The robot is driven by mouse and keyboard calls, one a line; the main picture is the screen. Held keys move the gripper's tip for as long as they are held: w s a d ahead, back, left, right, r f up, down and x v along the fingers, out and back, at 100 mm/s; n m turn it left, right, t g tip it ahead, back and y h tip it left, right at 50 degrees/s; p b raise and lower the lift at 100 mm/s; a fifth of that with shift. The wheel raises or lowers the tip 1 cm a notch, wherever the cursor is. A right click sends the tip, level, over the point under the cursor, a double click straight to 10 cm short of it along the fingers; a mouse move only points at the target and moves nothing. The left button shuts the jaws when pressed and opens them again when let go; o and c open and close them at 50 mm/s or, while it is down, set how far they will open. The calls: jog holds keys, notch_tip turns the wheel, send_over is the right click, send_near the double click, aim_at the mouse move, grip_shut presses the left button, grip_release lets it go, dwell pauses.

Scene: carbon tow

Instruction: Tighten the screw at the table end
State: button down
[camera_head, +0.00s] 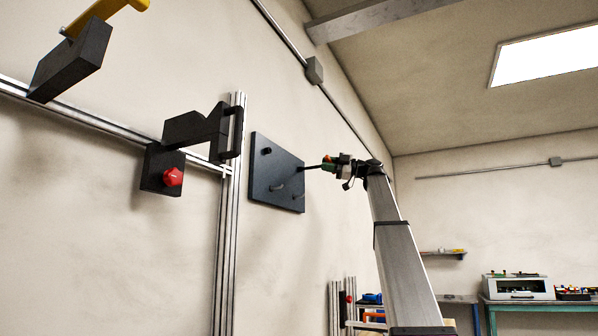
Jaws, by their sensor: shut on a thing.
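My gripper (342,160) is at the upper end of my arm, right of a dark wall panel (262,190). It is shut on a thin dark tool (312,167) that points left towards the panel. A small orange and green part shows where the tool meets the gripper. The tool's tip overlaps the panel's right side in this view; I cannot tell whether it touches. The gripper's fingers are too small to make out clearly. I cannot pick out the screw or the table end it belongs to.
Several dark pegs stick out of the panel. A dark bracket with a red knob (173,177) is on rails at left, beside an upright aluminium profile (229,220). A yellow-handled dark block (72,62) is at upper left. A teal bench (540,306) stands at lower right.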

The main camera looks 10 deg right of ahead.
jog(key=shift+w+a, duration=0.4)
jog(key=shift+a, duration=0.15)
jog(key=m+t, duration=0.1)
jog(key=m, duration=0.2)
jog(key=m+t, duration=0.1)
jog(key=m, duration=0.2)
jog(key=shift+t+y, duration=0.3)
jog(key=m+t, duration=0.2)
jog(key=m, duration=0.2)
jog(key=m+t, duration=0.1)
jog(key=m, duration=0.3)
jog(key=shift+w+d+r+t+h, duration=0.1)
jog(key=shift+r+t+h, duration=0.05)
jog(key=shift+t+h, duration=0.25)
jog(key=m+t+h, duration=0.1)
jog(key=m, duration=0.1)
jog(key=m+t+h, duration=0.1)
jog(key=m, duration=0.2)
jog(key=m+t+h, duration=0.1)
jog(key=m, duration=0.2)
jog(key=shift+w+d+t, duration=0.15)
jog(key=shift+t, duration=0.15)
jog(key=shift+w+m+t+h, duration=0.1)
jog(key=shift+m+t+h, duration=0.5)
jog(key=shift+m, duration=1.35)
jog(key=shift+w+m+t+h, duration=0.1)
jog(key=shift+m+t+h, duration=0.1)
jog(key=shift+m+h, duration=1.3)
jog(key=shift+m+y, duration=0.5)
jog(key=shift+m, duration=0.05)
